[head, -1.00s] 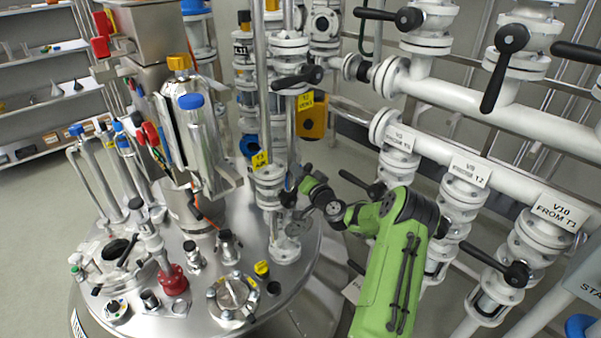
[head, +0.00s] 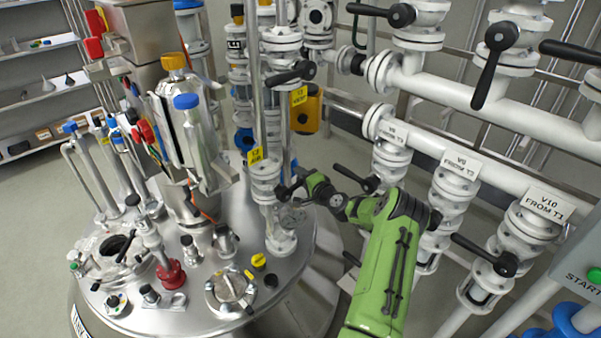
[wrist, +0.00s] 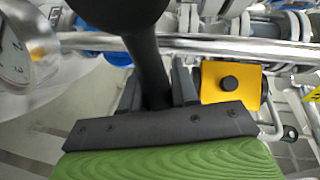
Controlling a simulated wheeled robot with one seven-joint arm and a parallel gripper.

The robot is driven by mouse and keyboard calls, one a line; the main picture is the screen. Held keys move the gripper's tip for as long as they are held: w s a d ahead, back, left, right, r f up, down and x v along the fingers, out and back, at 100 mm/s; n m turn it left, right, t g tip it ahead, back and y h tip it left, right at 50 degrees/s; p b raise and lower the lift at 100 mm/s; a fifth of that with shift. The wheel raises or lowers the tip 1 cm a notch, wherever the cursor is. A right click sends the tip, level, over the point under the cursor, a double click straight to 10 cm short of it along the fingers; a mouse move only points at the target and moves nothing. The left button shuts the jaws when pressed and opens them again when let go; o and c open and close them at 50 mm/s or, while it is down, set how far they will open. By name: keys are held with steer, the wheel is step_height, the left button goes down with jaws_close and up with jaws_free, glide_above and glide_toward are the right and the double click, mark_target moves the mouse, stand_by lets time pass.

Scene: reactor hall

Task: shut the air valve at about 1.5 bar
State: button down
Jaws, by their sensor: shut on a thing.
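The air valve (head: 264,192) is a white flanged fitting under a small yellow label (head: 256,155) on a vertical pipe above the steel vessel lid. Its black lever (wrist: 148,60) runs down between my gripper's fingers in the wrist view, with a round black end at the top. My gripper (wrist: 163,92) is shut on this lever. In the head view my gripper (head: 293,190) is small, just right of the valve, and partly hidden by dark parts. A round gauge (wrist: 14,55) with a red mark is cut off at the left of the wrist view. I cannot read its pressure.
The lid (head: 210,270) carries several ports, a steel cylinder (head: 183,125) and other fittings. White pipes (head: 480,100) with black levers fill the right. A yellow valve box (head: 306,110) stands behind my gripper. A START panel (head: 583,275) is at the right edge.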

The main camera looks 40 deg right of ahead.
steer(key=shift+s+f+m+g+y, duration=0.15)
steer(key=shift+f+m+g+y, duration=0.15)
steer(key=shift+f+m, duration=0.6)
steer(key=shift+f, duration=0.2)
steer(key=c, duration=1)
jaws_free()
steer(key=shift+o, duration=0.2)
steer(key=shift+r, duration=0.15)
steer(key=p+v, duration=0.2)
steer(key=v, duration=1.3)
steer(key=shift+s+p, duration=0.35)
